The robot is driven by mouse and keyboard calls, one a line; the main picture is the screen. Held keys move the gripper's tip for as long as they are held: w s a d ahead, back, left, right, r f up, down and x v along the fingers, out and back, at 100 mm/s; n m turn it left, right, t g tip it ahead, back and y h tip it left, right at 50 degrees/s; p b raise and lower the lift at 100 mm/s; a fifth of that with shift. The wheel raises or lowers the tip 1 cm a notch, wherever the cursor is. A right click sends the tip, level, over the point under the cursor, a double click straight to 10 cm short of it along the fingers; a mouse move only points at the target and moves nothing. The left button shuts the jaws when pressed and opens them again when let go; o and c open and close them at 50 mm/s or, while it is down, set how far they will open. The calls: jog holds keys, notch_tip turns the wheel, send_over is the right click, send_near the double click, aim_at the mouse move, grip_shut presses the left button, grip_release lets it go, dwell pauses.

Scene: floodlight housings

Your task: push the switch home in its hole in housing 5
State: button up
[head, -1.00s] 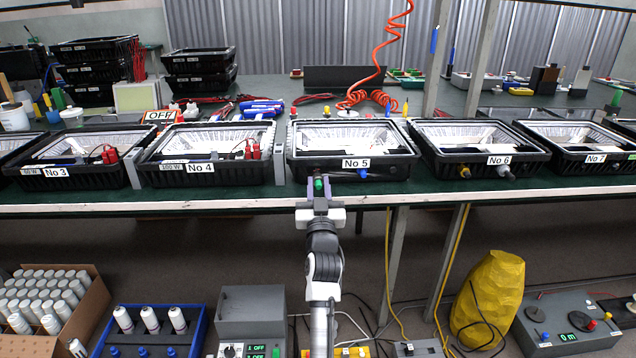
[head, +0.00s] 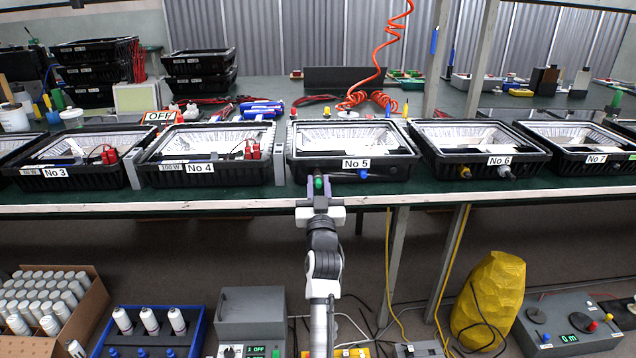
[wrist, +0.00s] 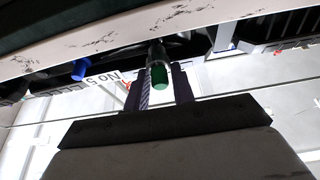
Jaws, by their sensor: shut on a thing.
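Housing 5 (head: 330,166) is a black floodlight frame with a bright reflector and a "No 5" label, standing on the bench. My gripper (head: 319,186) is at its front wall, left of the label. It is shut on the switch (head: 319,182), a small part with a green end. In the wrist view the switch (wrist: 159,76) sits between the two fingers (wrist: 161,88), its green end towards the camera and its dark body pointing at the housing. The hole is hidden behind the switch, so I cannot tell how deep the switch sits. A blue fitting (head: 363,174) is on the same wall.
Housing 4 (head: 150,172) stands to the left and housing 6 (head: 440,165) to the right, with a grey upright post (head: 280,165) beside housing 5. The bench's pale front edge (head: 450,197) runs just below the gripper. An orange coiled hose (head: 383,50) hangs behind.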

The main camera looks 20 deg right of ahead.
jog(key=shift+w+d+b, duration=0.2)
jog(key=shift+w+b, duration=0.15)
jog(key=shift+w, duration=0.4)
dwell(0.5)
jog(key=o, duration=1)
jog(key=shift+o, duration=0.2)
jog(key=shift+f, duration=0.15)
